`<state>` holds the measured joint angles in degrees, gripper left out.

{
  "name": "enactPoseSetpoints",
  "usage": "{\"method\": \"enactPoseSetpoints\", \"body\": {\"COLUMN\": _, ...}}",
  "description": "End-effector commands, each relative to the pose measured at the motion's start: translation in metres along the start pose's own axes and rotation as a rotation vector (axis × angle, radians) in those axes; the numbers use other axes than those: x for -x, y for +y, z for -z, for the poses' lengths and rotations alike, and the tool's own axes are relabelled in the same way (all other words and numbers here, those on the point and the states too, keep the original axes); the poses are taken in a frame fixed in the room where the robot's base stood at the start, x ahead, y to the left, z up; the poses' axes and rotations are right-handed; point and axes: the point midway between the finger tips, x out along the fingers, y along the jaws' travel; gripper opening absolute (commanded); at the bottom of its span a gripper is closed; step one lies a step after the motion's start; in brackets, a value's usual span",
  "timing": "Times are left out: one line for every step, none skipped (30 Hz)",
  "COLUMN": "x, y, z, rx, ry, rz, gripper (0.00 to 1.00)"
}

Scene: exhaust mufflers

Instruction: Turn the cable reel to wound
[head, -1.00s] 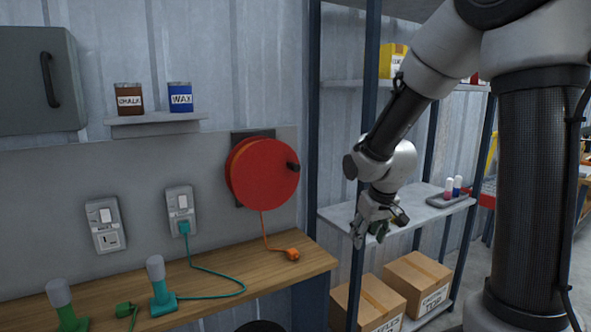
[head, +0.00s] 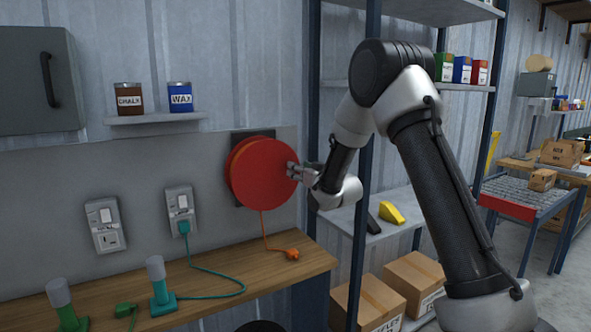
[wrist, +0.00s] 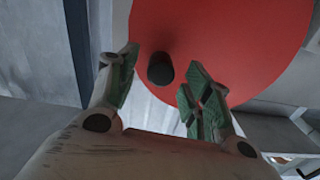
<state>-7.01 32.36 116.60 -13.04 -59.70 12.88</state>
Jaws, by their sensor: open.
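The red cable reel (head: 262,177) is mounted on the wall panel above the bench, with an orange cable (head: 264,230) hanging from it to an orange plug (head: 292,254) on the bench top. My gripper (head: 293,170) is at the reel's right edge in the head view, where it hides the reel's knob. In the wrist view the dark knob (wrist: 160,68) stands out from the red reel face (wrist: 225,35). The open fingers of my gripper (wrist: 157,88) lie on both sides of the knob, with visible gaps; it is not gripped.
The wooden bench (head: 225,285) holds a teal plug lead and two grey-topped tools at the left. Wall sockets (head: 181,212) are left of the reel. A shelf rack post (head: 365,150) stands close to the right of my gripper, with boxes (head: 368,305) below.

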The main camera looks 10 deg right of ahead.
Motion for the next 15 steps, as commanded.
{"method": "enactPoseSetpoints", "body": {"x": -0.008, "y": -0.001, "z": -0.001, "rx": 0.000, "ry": 0.000, "rz": 0.001, "gripper": 0.50}}
{"method": "enactPoseSetpoints", "body": {"x": -0.013, "y": 0.000, "z": 0.000, "rx": 0.000, "ry": -0.001, "rz": 0.001, "gripper": 0.50}}
{"method": "enactPoseSetpoints", "body": {"x": -0.018, "y": -0.001, "z": 0.000, "rx": 0.000, "ry": 0.000, "rz": 0.001, "gripper": 0.50}}
{"method": "enactPoseSetpoints", "body": {"x": -0.021, "y": -0.001, "z": -0.001, "rx": 0.000, "ry": 0.000, "rz": 0.001, "gripper": 0.50}}
{"method": "enactPoseSetpoints", "body": {"x": -0.024, "y": -0.001, "z": -0.001, "rx": 0.000, "ry": -0.001, "rz": 0.000, "gripper": 0.50}}
{"method": "enactPoseSetpoints", "body": {"x": -0.027, "y": -0.001, "z": -0.001, "rx": 0.001, "ry": -0.002, "rz": 0.000, "gripper": 0.50}}
{"method": "enactPoseSetpoints", "body": {"x": -0.028, "y": -0.001, "z": 0.000, "rx": 0.001, "ry": -0.002, "rz": 0.000, "gripper": 0.50}}
{"method": "enactPoseSetpoints", "body": {"x": -0.030, "y": -0.001, "z": 0.000, "rx": 0.001, "ry": -0.002, "rz": 0.000, "gripper": 0.50}}
{"method": "enactPoseSetpoints", "body": {"x": -0.031, "y": -0.001, "z": 0.000, "rx": 0.000, "ry": -0.002, "rz": 0.000, "gripper": 0.50}}
{"method": "enactPoseSetpoints", "body": {"x": -0.031, "y": -0.001, "z": 0.000, "rx": 0.000, "ry": -0.002, "rz": 0.000, "gripper": 0.50}}
{"method": "enactPoseSetpoints", "body": {"x": -0.031, "y": 0.000, "z": 0.000, "rx": 0.000, "ry": -0.002, "rz": 0.000, "gripper": 0.50}}
{"method": "enactPoseSetpoints", "body": {"x": -0.031, "y": 0.000, "z": 0.000, "rx": 0.000, "ry": -0.002, "rz": -0.001, "gripper": 0.50}}
{"method": "enactPoseSetpoints", "body": {"x": -0.031, "y": 0.000, "z": 0.000, "rx": 0.000, "ry": -0.002, "rz": -0.001, "gripper": 0.50}}
{"method": "enactPoseSetpoints", "body": {"x": -0.031, "y": 0.000, "z": 0.000, "rx": 0.000, "ry": -0.002, "rz": -0.001, "gripper": 0.50}}
{"method": "enactPoseSetpoints", "body": {"x": -0.031, "y": 0.000, "z": 0.000, "rx": 0.000, "ry": -0.002, "rz": -0.001, "gripper": 0.50}}
